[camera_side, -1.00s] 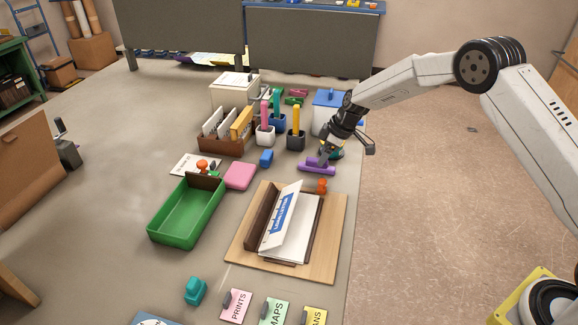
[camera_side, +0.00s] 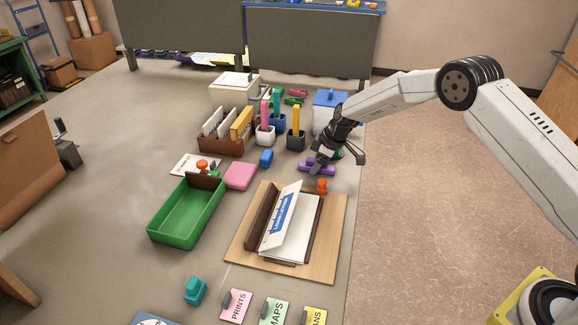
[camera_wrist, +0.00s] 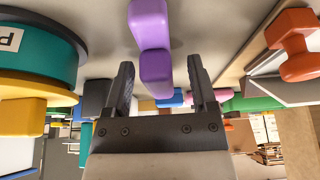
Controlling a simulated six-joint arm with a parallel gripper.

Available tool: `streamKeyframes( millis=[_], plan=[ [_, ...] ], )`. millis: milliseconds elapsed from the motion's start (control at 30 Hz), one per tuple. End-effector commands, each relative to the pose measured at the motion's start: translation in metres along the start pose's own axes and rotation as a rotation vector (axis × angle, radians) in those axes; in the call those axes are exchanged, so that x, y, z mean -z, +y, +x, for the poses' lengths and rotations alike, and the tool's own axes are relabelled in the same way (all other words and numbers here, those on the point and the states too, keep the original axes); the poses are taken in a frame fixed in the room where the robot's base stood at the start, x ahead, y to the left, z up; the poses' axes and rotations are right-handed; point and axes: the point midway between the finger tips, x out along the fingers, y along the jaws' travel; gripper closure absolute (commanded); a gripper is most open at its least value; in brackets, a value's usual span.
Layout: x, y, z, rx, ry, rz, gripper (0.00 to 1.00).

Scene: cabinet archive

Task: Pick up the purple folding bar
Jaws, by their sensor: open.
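The purple folding bar (camera_side: 326,170) lies on the table near its right edge, partly hidden by my gripper in the side view. My gripper (camera_side: 317,164) is right at the bar, its jaws open. In the wrist view the purple bar (camera_wrist: 151,25) runs down from the top edge, in line with the gap between my two dark fingers (camera_wrist: 160,64). The fingers stand apart on either side of its near end, and neither visibly grips it. The contact with the bar cannot be made out.
An orange piece (camera_side: 322,186) stands close by, at the corner of the wooden board (camera_side: 335,225). Pen cups, including a dark one (camera_side: 296,141), and a small blue block (camera_side: 266,158) lie left. A teal and yellow round object (camera_wrist: 35,60) is close at left in the wrist view.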

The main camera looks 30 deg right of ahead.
Motion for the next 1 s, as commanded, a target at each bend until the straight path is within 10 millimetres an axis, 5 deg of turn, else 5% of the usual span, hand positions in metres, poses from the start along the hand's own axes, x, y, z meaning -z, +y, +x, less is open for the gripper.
streamKeyframes(
  millis=[33, 267, 733, 1000],
  plan=[
    [0.0, 0.0, 0.0, 0.0, 0.0, 0.0, 0.3],
    [0.0, 0.0, 0.0, 0.0, 0.0, 0.0, 1.0],
    [0.002, 0.0, -0.004, -0.001, 0.001, 0.0, 1.0],
    [0.011, 0.001, -0.025, -0.003, 0.002, -0.002, 1.0]
  ],
)
